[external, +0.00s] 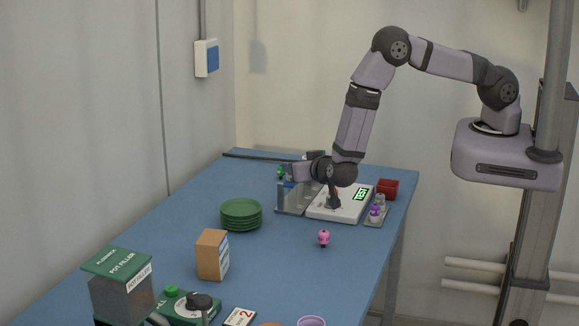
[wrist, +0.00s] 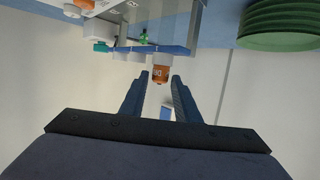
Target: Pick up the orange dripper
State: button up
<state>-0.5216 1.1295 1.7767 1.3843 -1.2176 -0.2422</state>
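The orange dripper (wrist: 160,74) shows in the wrist view as a small orange piece at the lower edge of a grey-blue rack. My gripper (wrist: 160,79) is open. Its two dark fingers lie left and right of the dripper, which sits at or just beyond their tips with a narrow gap on each side. I cannot tell how deep it is between them. In the external view, my wrist hides most of that spot, and I cannot make out the dripper or the fingertips clearly there.
A grey stand (external: 293,197) and a white scale (external: 353,207) are under my wrist. Stacked green plates (external: 241,214) stand to the left and show in the wrist view (wrist: 279,25). A pink figure (external: 323,238), red box (external: 388,189) and brown carton (external: 212,254) are nearby. The middle table is mostly clear.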

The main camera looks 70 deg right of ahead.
grip_shut()
jog(key=shift+r, duration=0.15)
notch_tip(320, 180, up, 10)
jog(key=b, duration=0.3)
dwell(0.5)
